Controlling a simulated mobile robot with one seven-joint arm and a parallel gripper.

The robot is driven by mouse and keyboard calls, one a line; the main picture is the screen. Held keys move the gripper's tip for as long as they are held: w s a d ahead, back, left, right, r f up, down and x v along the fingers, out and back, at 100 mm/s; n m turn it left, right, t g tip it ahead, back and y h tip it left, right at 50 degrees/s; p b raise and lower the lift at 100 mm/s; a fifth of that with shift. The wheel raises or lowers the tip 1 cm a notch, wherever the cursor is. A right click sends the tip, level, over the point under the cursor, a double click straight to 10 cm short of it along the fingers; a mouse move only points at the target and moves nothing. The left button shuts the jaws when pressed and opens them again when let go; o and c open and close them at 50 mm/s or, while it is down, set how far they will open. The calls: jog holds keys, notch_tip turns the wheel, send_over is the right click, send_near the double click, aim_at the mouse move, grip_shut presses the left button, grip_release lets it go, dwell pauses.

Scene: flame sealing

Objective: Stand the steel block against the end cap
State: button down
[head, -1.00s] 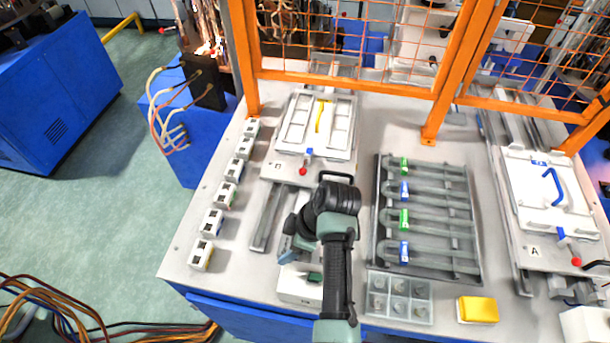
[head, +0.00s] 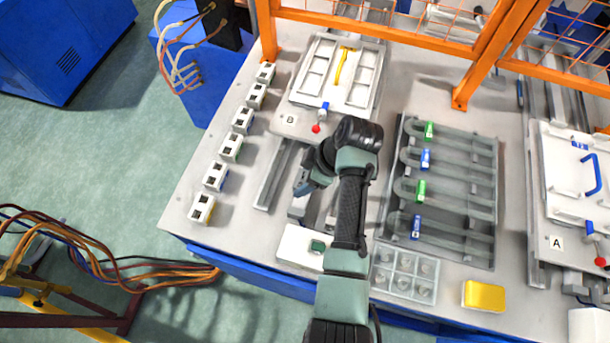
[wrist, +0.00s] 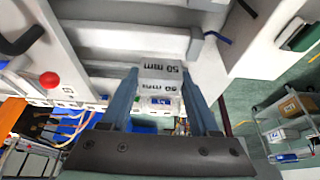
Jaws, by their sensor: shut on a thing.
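In the wrist view, the steel block (wrist: 162,72) is a pale grey block marked "50 mm", held between the blue fingers of my gripper (wrist: 163,92). In the head view my gripper (head: 303,188) hangs over the rails (head: 275,178) in front of station B. My arm hides part of that area, and the block cannot be made out there. In the wrist view, pale grey rails or bars (wrist: 122,38) lie beyond the block. I cannot tell which part is the end cap, nor whether the block touches anything besides the fingers.
Station B's plate (head: 292,122) has a red-knobbed lever (head: 316,128). A white box with a green button (head: 298,250) stands at the front edge. A grey rack of tubes (head: 455,205) is to the right. White sockets (head: 215,177) line the left edge.

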jog(key=shift+f+b, duration=1.7)
jog(key=shift+f, duration=0.45)
jog(key=shift+f, duration=0.2)
jog(key=shift+c, duration=0.2)
grip_release()
jog(key=shift+f, duration=0.1)
jog(key=shift+s+f, duration=0.15)
